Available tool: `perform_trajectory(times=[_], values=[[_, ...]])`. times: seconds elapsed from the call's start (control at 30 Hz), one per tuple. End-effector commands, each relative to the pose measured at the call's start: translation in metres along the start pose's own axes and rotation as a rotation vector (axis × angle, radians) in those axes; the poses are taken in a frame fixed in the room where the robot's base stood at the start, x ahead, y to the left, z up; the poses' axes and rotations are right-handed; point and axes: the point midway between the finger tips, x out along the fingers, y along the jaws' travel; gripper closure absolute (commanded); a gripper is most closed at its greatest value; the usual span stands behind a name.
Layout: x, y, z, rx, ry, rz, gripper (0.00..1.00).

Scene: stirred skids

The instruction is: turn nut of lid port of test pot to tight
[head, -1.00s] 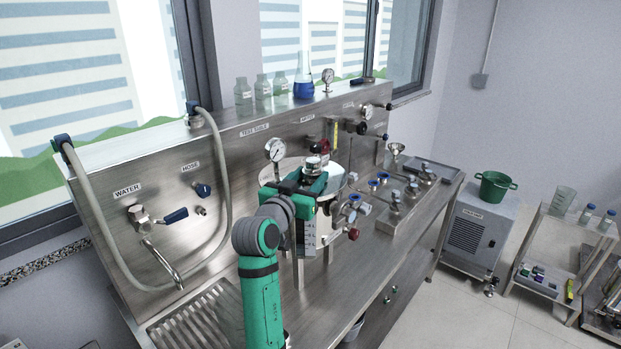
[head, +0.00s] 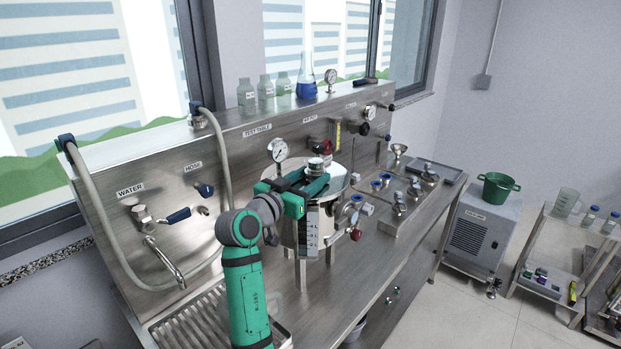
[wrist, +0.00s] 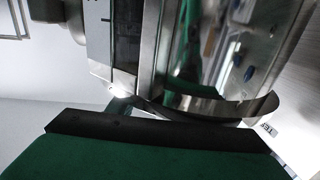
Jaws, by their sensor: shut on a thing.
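The test pot (head: 341,183) is a steel vessel on legs in the middle of the steel bench in the head view. Its lid port nut (head: 316,165) is a small metal piece on top of the lid. My green gripper (head: 312,177) reaches over the lid from the left, with its jaws shut around the nut. The fingertips and their contact are partly hidden. In the wrist view, the pot's shiny curved wall (wrist: 205,60) fills the upper middle, and my gripper's green body fills the bottom. The nut does not show there.
A pressure gauge (head: 278,150) stands just behind the pot. Valves with blue and red handles (head: 356,234) stick out at its right. A hose (head: 222,150) and water tap (head: 142,215) are at the left. Bottles and a flask (head: 306,78) line the ledge.

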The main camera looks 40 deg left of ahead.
Motion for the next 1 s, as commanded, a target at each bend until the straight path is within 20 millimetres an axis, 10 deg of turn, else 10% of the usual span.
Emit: perform_trajectory(times=[0.13,0.17,0.23,0.63,1.0], values=[[0.0,-0.001,0.003,-0.001,-0.005,-0.001,0.77],[0.0,-0.001,0.003,-0.001,-0.005,-0.001,0.47],[0.0,-0.001,0.002,-0.001,-0.004,-0.001,0.36],[-0.008,-0.001,0.001,0.0,-0.001,-0.002,0.36],[-0.072,-0.001,0.001,0.0,0.0,-0.003,0.36]])
